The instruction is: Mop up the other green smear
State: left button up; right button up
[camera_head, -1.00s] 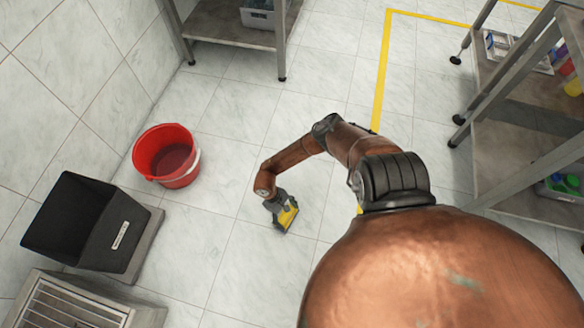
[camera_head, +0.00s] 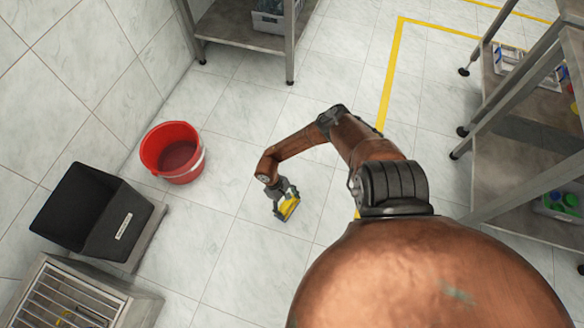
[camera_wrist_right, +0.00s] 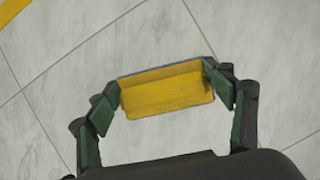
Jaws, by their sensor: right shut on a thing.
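My right gripper (camera_head: 281,196) is shut on a yellow sponge (camera_head: 289,208) with a dark edge, low over the tiled floor. In the right wrist view the sponge (camera_wrist_right: 165,90) spans between the two fingertips of the right gripper (camera_wrist_right: 165,88). I cannot tell whether its underside touches the floor. No green smear shows on the floor in either view; any patch under the sponge or behind my arm is hidden. My left gripper is not in view.
A red bucket (camera_head: 158,140) with dark contents stands at the left, by a black bin (camera_head: 70,222) and a grated metal stand (camera_head: 45,316). A metal shelf (camera_head: 240,38) is at the back, another rack (camera_head: 520,185) at the right. The floor (camera_head: 225,255) around the sponge is clear.

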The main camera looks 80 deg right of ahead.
jog(key=shift+r+p, duration=0.45)
jog(key=shift+r, duration=0.75)
